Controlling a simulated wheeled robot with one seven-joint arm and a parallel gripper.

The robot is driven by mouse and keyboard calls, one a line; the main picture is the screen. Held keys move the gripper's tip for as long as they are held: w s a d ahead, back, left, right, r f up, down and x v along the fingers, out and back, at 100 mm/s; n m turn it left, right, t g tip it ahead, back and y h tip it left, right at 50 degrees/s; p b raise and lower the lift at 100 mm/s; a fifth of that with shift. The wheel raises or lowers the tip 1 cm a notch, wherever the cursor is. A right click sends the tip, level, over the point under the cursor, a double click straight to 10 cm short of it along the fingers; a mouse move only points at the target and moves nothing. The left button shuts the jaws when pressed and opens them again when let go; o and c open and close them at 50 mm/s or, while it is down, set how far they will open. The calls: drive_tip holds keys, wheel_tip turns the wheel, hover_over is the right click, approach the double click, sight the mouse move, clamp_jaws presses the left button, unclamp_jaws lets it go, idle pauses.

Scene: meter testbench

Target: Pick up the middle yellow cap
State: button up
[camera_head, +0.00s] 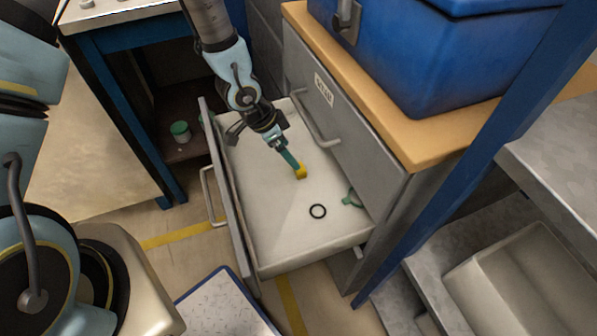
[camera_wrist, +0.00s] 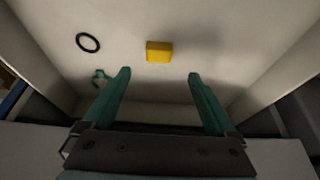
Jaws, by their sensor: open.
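A yellow cap (camera_head: 300,173) lies on the white floor of the open drawer (camera_head: 275,225). It also shows in the wrist view (camera_wrist: 159,52), as a small yellow block. My gripper (camera_head: 296,168) reaches down into the drawer from above, its teal fingertips close to the cap in the head view. In the wrist view my gripper (camera_wrist: 160,75) is open and empty, and the cap shows ahead of the fingertips, in line with the gap between them. I cannot tell the exact height left between fingertips and cap. Only one yellow cap shows.
A black ring (camera_head: 318,211) and a green part (camera_head: 352,199) lie in the drawer to the right of the cap. The drawer walls and the grey cabinet (camera_head: 330,110) close in around my arm. A blue box (camera_head: 450,60) stands on the cabinet.

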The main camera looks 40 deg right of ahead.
drive_tip(key=x, duration=0.7)
drive_tip(key=shift+a+f, duration=0.25)
drive_tip(key=c, duration=1.4)
